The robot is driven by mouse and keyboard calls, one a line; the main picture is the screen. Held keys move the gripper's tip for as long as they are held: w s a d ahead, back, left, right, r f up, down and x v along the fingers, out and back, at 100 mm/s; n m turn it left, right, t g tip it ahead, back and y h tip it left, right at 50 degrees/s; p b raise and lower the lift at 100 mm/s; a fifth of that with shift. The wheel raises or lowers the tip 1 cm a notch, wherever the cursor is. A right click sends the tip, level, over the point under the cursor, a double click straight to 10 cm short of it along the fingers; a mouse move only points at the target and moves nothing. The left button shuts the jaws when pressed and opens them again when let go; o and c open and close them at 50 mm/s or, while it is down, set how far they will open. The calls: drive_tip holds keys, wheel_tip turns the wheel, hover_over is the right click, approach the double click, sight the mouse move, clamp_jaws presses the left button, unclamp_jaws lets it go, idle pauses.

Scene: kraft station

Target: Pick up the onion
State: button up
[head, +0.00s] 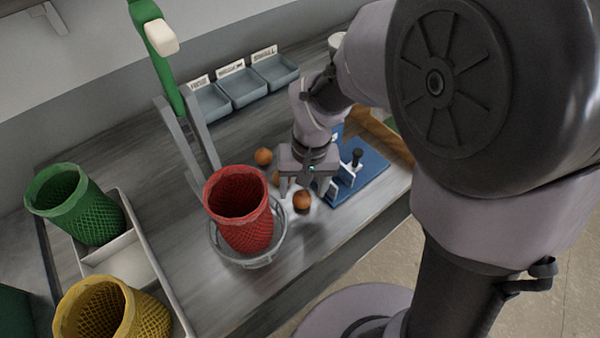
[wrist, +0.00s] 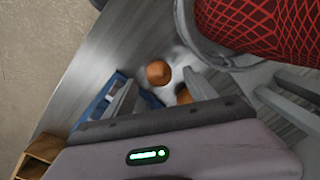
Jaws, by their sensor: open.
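Several round orange-brown onions lie on the grey counter. One onion (head: 302,201) is nearest the counter's front edge, just in front of my gripper (head: 304,188); I take it to be the onion (wrist: 158,72) just beyond and between the fingertips in the wrist view. My gripper (wrist: 164,92) is open and empty, pointing down close to the counter. A third onion (head: 263,156) lies farther back.
A red mesh basket (head: 239,209) in a grey ring stands close left of my gripper. A blue board (head: 362,178) with a black-knobbed fixture is close right. Green (head: 76,205) and yellow (head: 110,312) baskets stand left. Grey labelled trays (head: 242,86) line the back.

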sight(303, 194)
wheel_tip(303, 194, down, 4)
drive_tip(key=shift+r+b, duration=0.2)
drive_tip(key=shift+b, duration=0.4)
drive_tip(key=shift+r, duration=0.15)
clamp_jaws()
drive_tip(key=shift+r, duration=0.1)
